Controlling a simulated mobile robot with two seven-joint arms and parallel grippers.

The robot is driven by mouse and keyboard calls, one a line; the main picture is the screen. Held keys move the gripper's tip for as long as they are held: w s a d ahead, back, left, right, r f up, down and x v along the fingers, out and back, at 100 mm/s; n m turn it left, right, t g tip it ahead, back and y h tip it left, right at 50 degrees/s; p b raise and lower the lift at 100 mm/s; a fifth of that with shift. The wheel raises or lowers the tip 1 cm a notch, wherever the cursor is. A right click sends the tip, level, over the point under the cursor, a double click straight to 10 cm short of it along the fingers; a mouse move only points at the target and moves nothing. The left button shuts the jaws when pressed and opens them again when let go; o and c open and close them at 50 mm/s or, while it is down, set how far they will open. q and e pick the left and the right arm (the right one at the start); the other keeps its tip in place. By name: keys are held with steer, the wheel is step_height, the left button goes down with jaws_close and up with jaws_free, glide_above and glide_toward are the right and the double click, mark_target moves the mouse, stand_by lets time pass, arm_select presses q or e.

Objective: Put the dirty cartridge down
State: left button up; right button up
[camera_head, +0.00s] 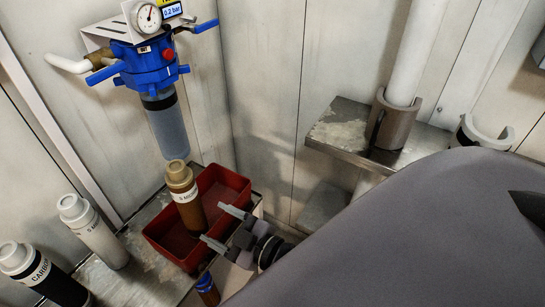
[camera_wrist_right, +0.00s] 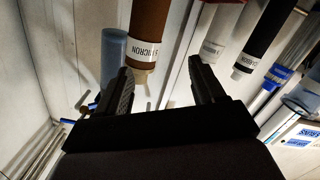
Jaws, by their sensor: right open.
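The dirty cartridge (camera_head: 188,213) is brown with a tan top and a white "5 micron" label. It stands roughly upright in the red tray (camera_head: 244,202). My right gripper (camera_head: 222,226) is open to the right of the cartridge, its fingers pointing toward it with a gap between. In the right wrist view, the brown cartridge (camera_wrist_right: 149,30) is beyond the spread fingers (camera_wrist_right: 160,78), and nothing is held. The cartridge's foot is hidden in the tray in the head view. My left gripper is not in view.
A white cartridge (camera_head: 92,232) and a black-and-white carbon cartridge (camera_head: 42,276) stand on the metal bench left of the tray. The blue filter head (camera_head: 148,66) with its grey bowl (camera_head: 168,126) hangs above the tray. A metal shelf (camera_head: 345,133) is at right.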

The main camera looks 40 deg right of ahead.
steer(key=s+d+f+m+g+h, duration=0.3)
steer(key=s+d+f+m+g, duration=0.1)
steer(key=s+f, duration=0.7)
steer(key=shift+s+d+f+m+g, duration=0.2)
steer(key=shift+s+f+m+g, duration=0.2)
steer(key=shift+m+g, duration=0.55)
step_height(320, 180, up, 2)
steer(key=p, duration=0.2)
steer(key=shift+w+r+p, duration=0.1)
steer(key=shift+r+p, duration=0.15)
steer(key=shift+p, duration=0.05)
